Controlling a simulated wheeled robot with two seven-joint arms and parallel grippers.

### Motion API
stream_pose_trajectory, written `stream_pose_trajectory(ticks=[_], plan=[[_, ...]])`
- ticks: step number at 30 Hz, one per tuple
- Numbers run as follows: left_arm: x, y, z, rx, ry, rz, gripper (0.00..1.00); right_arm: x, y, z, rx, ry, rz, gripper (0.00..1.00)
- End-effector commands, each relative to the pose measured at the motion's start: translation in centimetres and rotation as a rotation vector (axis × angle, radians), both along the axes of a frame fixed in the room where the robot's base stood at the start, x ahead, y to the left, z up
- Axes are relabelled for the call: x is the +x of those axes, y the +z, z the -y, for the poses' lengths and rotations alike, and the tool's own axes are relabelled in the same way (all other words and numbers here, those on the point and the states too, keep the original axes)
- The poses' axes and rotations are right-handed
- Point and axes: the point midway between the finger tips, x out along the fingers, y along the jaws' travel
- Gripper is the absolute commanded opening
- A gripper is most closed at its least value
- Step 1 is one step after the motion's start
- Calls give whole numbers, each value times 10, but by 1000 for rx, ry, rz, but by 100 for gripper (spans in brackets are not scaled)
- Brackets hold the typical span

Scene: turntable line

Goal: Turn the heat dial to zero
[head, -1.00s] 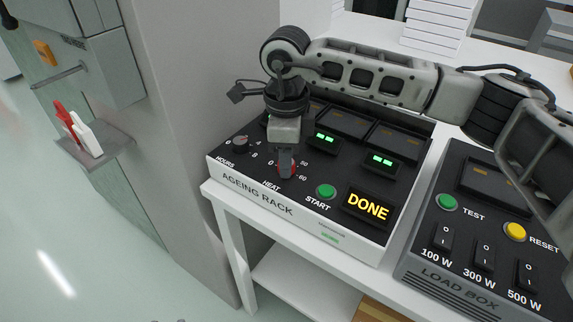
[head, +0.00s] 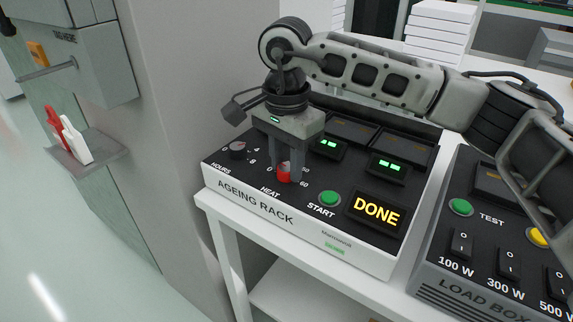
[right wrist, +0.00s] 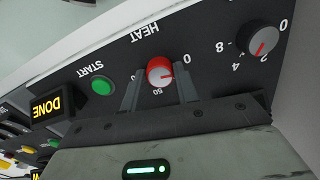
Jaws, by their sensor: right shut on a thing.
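The red heat dial (head: 284,174) is on the front of the ageing rack's (head: 330,248) sloped black panel, above the HEAT label. My right gripper (head: 285,179) points down over it, shut on the dial with one finger on each side. In the right wrist view the dial (right wrist: 160,73) has a grey face and red rim between the two fingers (right wrist: 160,92). A 0 mark shows beside it and a 50 mark close by. The dial's exact pointer direction is hard to read. My left gripper is not in view.
The hours knob (head: 238,150) is left of the heat dial, the green START button (head: 330,198) right of it. A lit display (head: 376,212) reads DONE. The load box (head: 470,270) with switches stands at right. A grey pillar (head: 215,80) is close on the left.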

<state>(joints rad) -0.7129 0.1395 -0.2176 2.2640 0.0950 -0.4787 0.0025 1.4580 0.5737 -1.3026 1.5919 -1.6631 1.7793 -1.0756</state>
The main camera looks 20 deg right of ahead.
Motion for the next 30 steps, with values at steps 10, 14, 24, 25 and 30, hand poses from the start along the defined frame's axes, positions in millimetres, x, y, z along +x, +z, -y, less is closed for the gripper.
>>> stream_pose_trajectory(ticks=[10,14,24,25,30], plan=[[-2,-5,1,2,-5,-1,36,1,2,-1,4,148,5,7],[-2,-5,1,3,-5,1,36,1,2,-1,4,170,5,7],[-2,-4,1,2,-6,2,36,1,3,-1,3,179,5,7],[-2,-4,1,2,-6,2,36,1,3,-1,3,179,5,7],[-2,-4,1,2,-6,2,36,1,2,-1,3,179,5,52]])
